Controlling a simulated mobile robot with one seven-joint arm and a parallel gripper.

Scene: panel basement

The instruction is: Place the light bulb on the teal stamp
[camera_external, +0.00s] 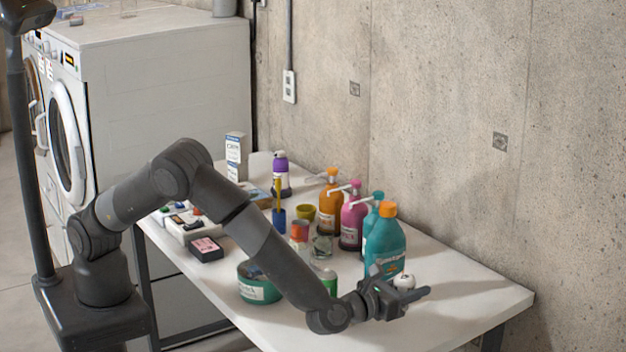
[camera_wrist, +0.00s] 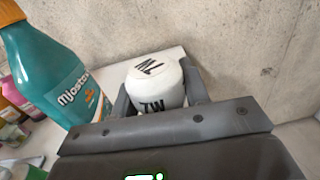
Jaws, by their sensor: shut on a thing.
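My gripper (camera_external: 404,288) is shut on a white rounded thing (camera_external: 404,282) with black letters, which looks like the light bulb. In the wrist view it sits between the two fingers (camera_wrist: 156,92), its rounded top facing up and its lower part hidden by the gripper. My gripper is near the table's right end, in front of the large teal bottle. I cannot make out the teal stamp with certainty; a small teal piece (camera_external: 165,209) lies at the table's left edge, too small to tell.
A large teal bottle (camera_external: 385,246) with an orange cap stands close behind my gripper; it also shows in the wrist view (camera_wrist: 55,75). Pump bottles, cups and a green tub (camera_external: 258,290) crowd the table's middle. The white table (camera_external: 480,296) is clear at its right end, beside a concrete wall.

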